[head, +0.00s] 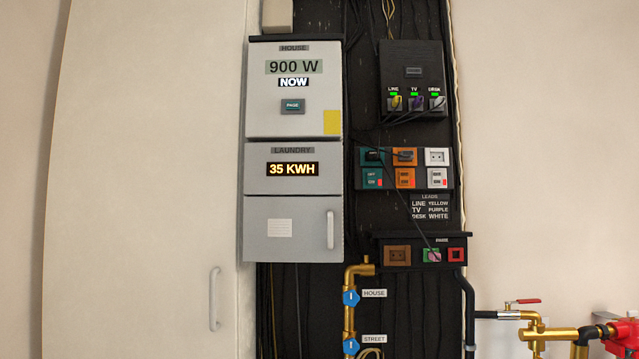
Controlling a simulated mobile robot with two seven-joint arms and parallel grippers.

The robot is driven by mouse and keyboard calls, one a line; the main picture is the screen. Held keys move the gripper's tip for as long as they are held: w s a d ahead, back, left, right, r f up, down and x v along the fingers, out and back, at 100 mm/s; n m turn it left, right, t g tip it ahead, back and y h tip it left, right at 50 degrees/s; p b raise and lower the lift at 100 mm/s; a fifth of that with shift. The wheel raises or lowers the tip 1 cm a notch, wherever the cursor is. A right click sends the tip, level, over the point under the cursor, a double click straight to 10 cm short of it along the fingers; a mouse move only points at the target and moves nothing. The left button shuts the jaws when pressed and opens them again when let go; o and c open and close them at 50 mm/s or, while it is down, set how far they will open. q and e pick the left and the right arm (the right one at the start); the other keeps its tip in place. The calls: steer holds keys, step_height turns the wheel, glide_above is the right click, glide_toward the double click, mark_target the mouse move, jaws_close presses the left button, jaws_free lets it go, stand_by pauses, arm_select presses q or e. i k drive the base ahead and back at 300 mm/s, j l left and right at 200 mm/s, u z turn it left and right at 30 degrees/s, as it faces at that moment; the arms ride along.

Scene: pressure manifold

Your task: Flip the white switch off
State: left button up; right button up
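The white switch (437,178) is at the right end of the lower row of a small black panel. A red patch shows at its lower right; its lettering is too small to read, so I cannot tell its position. Above it is a white socket (437,157) with nothing plugged in. To its left are the orange switch (405,178) and the teal switch (372,178), each with a red patch. Above them, the orange socket (404,156) and the teal socket (373,157) have dark plugs in them. Neither gripper is in view.
A grey meter cabinet (292,190) stands left of the panel. A black box (412,75) with several leads is above; a shelf with sockets (421,253) is below. Brass pipes (349,320) run lower down, and a red-handled valve (522,301) is at right.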

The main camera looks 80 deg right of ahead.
mark_target(437, 174)
steer(key=z, duration=3.2)
steer(key=i+l+u, duration=0.15)
steer(key=u, duration=0.25)
steer(key=i+l+u, duration=0.1)
steer(key=l+u, duration=0.3)
steer(key=i+l+u, duration=0.1)
steer(key=l, duration=0.25)
steer(key=i+l+u, duration=0.15)
steer(key=l, duration=0.25)
steer(key=i+l, duration=0.1)
steer(key=l, duration=0.65)
steer(key=i+l+u, duration=0.1)
steer(key=l, duration=0.7)
